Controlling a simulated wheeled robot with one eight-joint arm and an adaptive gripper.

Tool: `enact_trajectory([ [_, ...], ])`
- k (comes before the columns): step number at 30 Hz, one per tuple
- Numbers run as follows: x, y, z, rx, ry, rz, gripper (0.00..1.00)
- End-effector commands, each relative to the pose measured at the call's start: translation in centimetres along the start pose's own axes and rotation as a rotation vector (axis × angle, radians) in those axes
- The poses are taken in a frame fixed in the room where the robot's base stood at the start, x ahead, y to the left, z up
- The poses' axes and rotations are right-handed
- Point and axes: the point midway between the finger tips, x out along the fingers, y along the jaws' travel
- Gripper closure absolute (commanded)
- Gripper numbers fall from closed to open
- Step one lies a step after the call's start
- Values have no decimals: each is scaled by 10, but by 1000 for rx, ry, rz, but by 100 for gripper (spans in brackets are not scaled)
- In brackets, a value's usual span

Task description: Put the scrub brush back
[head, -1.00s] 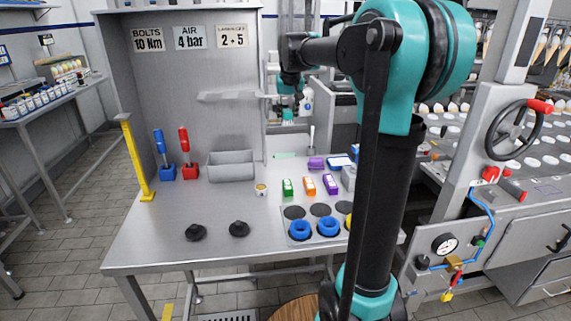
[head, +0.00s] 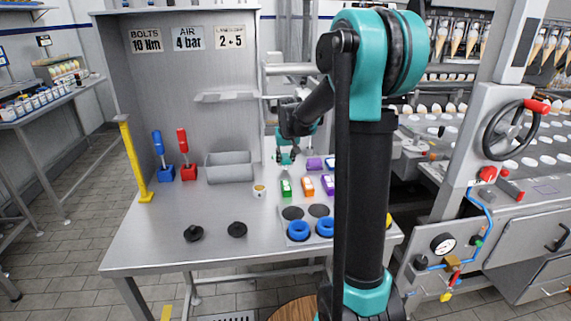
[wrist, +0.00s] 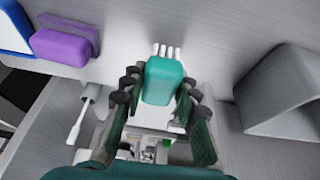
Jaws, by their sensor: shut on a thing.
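The scrub brush (wrist: 163,82) is a teal block with white bristles at its far end in the wrist view. My gripper (wrist: 160,85) has a dark finger on each side of it and is shut on it. In the head view my gripper (head: 286,158) is at the back of the steel bench, right of the grey bin.
A purple block (wrist: 65,46) lies left of the brush; it also shows in the head view (head: 314,163). The grey bin (head: 229,168) stands left. Green (head: 286,188) and orange (head: 308,187) blocks stand in front. The bench (head: 160,235) is clear at front left.

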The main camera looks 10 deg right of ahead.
Motion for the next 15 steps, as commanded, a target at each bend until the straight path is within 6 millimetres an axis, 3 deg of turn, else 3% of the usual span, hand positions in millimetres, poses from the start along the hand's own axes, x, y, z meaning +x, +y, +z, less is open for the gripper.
enact_trajectory([
  [4,14,0,6,0,0,0,100],
  [15,18,0,7,0,0,0,100],
])
